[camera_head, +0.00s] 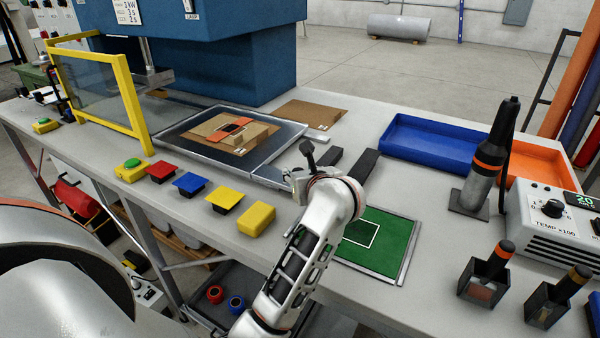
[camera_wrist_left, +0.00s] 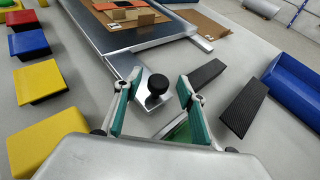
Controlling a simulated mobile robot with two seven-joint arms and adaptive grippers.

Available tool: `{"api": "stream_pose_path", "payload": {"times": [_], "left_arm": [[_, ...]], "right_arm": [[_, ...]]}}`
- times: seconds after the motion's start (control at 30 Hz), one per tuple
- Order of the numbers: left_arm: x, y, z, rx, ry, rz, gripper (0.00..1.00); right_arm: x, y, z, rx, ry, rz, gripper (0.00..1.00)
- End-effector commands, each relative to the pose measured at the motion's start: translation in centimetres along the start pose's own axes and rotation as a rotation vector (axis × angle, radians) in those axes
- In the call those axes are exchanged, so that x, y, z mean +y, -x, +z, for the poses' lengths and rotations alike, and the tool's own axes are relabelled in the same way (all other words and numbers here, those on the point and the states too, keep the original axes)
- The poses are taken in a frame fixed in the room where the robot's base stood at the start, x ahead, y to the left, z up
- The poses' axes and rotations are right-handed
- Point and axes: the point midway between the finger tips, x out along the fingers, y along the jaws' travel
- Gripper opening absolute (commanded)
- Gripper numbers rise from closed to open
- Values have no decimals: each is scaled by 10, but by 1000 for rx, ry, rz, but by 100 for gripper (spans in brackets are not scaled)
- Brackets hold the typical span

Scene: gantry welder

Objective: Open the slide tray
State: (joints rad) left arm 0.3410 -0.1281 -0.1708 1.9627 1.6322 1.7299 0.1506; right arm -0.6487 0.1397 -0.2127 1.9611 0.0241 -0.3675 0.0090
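The slide tray (camera_head: 188,117) is a flat metal tray holding a brown board with orange and black pieces. It lies on the bench in front of the blue machine, and also shows in the left wrist view (camera_wrist_left: 116,40). A black round knob (camera_wrist_left: 157,85) stands on a metal tab at its near corner; it shows in the head view too (camera_head: 307,147). My left gripper (camera_wrist_left: 157,80) is open, its green-padded fingers on either side of the knob, with visible gaps. In the head view the left gripper (camera_head: 303,178) is partly hidden by its wrist. My right gripper is not in view.
Two dark blocks (camera_head: 362,165) lie right of the knob. A green pad (camera_head: 380,240) is near the front edge. Coloured buttons (camera_head: 190,183) and a yellow block (camera_head: 256,218) line the left front. A yellow-framed guard (camera_head: 133,113) stands left; a blue bin (camera_head: 425,145) is behind right.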

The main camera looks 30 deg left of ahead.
Motion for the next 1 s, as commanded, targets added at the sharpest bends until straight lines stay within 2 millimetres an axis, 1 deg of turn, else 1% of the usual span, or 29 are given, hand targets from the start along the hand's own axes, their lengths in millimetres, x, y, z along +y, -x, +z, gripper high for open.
{"api": "stream_pose_path", "payload": {"times": [0.27, 0.37, 0.47, 0.7, 0.8, 0.9, 1.0], "left_arm": [[1, 0, 0, 2, 0, 1, 40], [0, 2, 4, 2, 4, 1, 40], [0, 7, 16, 2, 7, 0, 40], [0, 24, 58, 1, 6, -1, 40], [-1, 30, 72, 2, 6, -2, 40], [0, 34, 83, 1, 3, 0, 40], [0, 37, 90, 1, 3, 0, 40]], "right_arm": [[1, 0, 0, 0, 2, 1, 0], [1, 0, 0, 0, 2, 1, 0], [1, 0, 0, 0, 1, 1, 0], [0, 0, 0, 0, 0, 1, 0], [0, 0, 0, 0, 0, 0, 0], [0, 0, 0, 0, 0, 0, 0], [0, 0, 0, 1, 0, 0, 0]]}}
